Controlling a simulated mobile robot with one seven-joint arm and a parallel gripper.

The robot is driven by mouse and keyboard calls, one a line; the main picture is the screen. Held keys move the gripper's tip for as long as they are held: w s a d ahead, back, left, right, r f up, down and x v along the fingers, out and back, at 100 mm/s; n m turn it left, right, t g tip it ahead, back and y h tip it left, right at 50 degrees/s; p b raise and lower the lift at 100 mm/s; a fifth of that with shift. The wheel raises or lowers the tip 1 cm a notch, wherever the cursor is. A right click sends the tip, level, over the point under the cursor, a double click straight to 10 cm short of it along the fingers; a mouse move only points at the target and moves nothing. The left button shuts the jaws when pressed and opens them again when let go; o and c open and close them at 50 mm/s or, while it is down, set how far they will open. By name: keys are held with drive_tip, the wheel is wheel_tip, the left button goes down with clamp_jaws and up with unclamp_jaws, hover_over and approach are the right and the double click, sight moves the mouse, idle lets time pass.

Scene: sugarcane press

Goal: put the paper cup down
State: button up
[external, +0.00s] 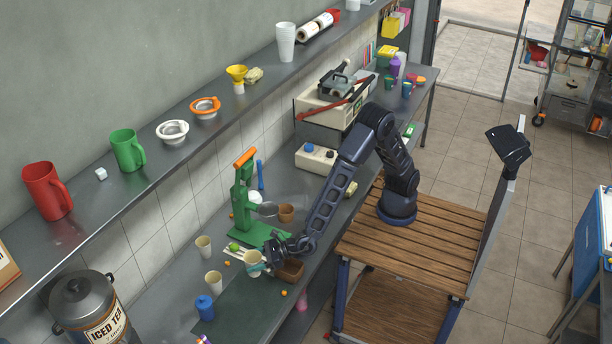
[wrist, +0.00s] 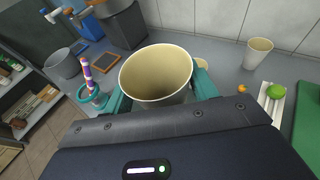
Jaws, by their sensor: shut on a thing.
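A cream paper cup (external: 251,258) is held by my gripper (external: 260,268), over the front part of the steel counter near the green mat. In the wrist view the paper cup (wrist: 155,72) stands between the teal fingers, open mouth toward the camera, and looks empty inside. My gripper (wrist: 160,98) is shut on its sides. The cup looks about upright. Its base is hidden, so I cannot tell whether it touches the counter.
Two other paper cups (external: 204,246) (external: 213,282) stand to the left. A green press (external: 246,205) is behind, with a lime (external: 233,247) nearby. A brown container (external: 290,270) is close on the right. The dark green mat (external: 240,308) has bare room.

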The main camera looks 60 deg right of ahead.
wheel_tip(320, 180, down, 19)
drive_tip(key=shift+r, duration=0.2)
idle(0.4)
drive_tip(key=shift+f, duration=0.2)
drive_tip(key=o, duration=0.9)
drive_tip(key=shift+o, duration=0.2)
drive_tip(key=shift+r, duration=0.15)
drive_tip(key=shift+s+d+r, duration=0.1)
drive_tip(key=shift+s+d, duration=0.1)
drive_tip(key=v, duration=1)
drive_tip(key=shift+s+d+r, duration=0.15)
drive_tip(key=shift+s+d, duration=0.05)
drive_tip(key=shift+o, duration=0.7)
drive_tip(key=shift+s+d+r, duration=0.1)
drive_tip(key=shift+s+d, duration=0.1)
drive_tip(key=shift+s, duration=0.1)
